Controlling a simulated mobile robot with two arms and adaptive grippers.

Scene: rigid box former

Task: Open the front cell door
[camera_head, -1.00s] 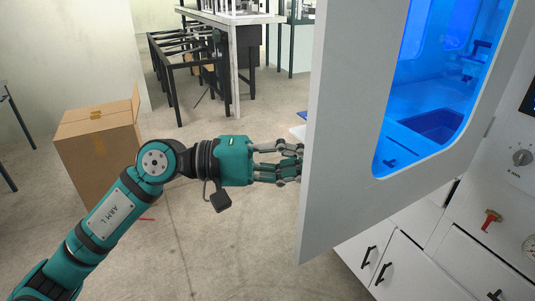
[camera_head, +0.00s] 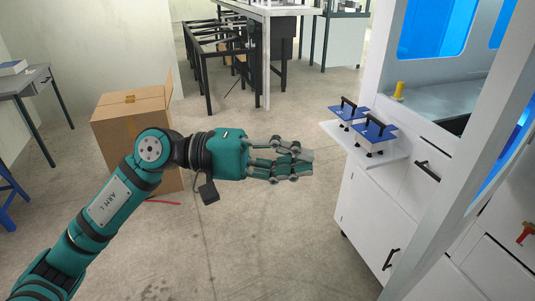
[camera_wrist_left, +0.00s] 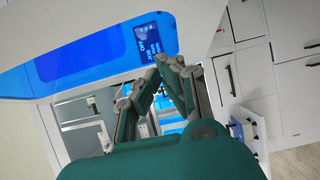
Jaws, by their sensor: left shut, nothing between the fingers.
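The front cell door (camera_head: 470,185) is a white panel at the right of the head view, seen at a steep slant. It stands out from the machine; a strip of its blue window shows at the right edge. Part of the door is cut off by the frame. My left gripper (camera_head: 303,164) is shut and empty, in open air left of the door, with a clear gap in the picture. In the left wrist view, the shut fingers (camera_wrist_left: 165,75) stand before a white panel with a blue window (camera_wrist_left: 85,55). My right gripper is out of view.
The machine has a grey counter (camera_head: 445,100) and white cabinets (camera_head: 370,205) with black handles. A small white shelf (camera_head: 385,158) carries two blue-topped fixtures. A cardboard box (camera_head: 135,120) stands behind my left arm. Open floor lies below the gripper.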

